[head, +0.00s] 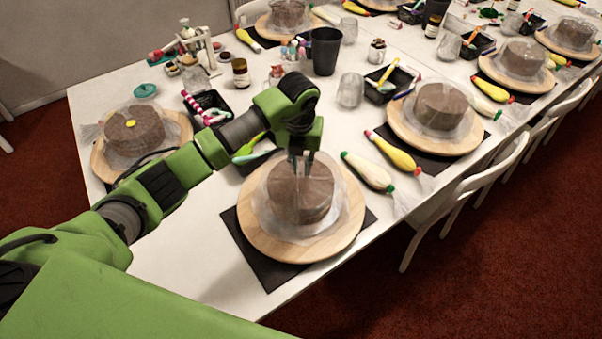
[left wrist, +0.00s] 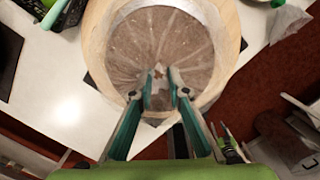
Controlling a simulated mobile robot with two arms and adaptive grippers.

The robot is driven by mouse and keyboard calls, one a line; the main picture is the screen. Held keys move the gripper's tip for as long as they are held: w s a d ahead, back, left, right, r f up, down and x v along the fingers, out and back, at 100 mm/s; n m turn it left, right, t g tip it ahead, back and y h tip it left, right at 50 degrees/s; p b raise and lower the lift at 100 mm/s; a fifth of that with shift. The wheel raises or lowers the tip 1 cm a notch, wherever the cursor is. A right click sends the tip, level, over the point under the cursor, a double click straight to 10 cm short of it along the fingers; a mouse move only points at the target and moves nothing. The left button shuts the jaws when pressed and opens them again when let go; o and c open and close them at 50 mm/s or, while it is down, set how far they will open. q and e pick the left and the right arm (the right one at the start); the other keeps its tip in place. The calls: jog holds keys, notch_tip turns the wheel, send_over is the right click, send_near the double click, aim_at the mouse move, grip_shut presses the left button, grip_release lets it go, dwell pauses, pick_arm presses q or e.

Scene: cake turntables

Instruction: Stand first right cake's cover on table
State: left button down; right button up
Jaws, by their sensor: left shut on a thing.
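The nearest cake (head: 300,193) is brown and round and stands on a wooden turntable (head: 345,232). A clear, wrinkled cover (head: 264,200) is draped over the cake and spreads around its base. My left gripper (head: 303,158) is above the cake's top, pointing down. In the left wrist view, its two fingers (left wrist: 159,92) are shut on the gathered top of the cover (left wrist: 158,35). The cover's folds run out from the fingertips over the cake. The cover still surrounds the cake. My right gripper is not in view.
A black mat (head: 257,260) lies under the turntable. Piping bags (head: 368,171) lie to the right, and a tool tray (head: 205,103) stands behind my arm. Another covered cake (head: 134,130) stands left. White table (head: 190,255) is bare at the front left. A chair (head: 470,195) stands right.

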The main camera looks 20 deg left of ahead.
pick_arm(q)
notch_tip(320, 180, up, 8)
jog(key=b, duration=0.2)
jog(key=shift+f+b, duration=0.15)
jog(key=shift+b, duration=0.25)
notch_tip(320, 180, up, 14)
jog(key=p, duration=0.6)
jog(key=shift+p, duration=0.4)
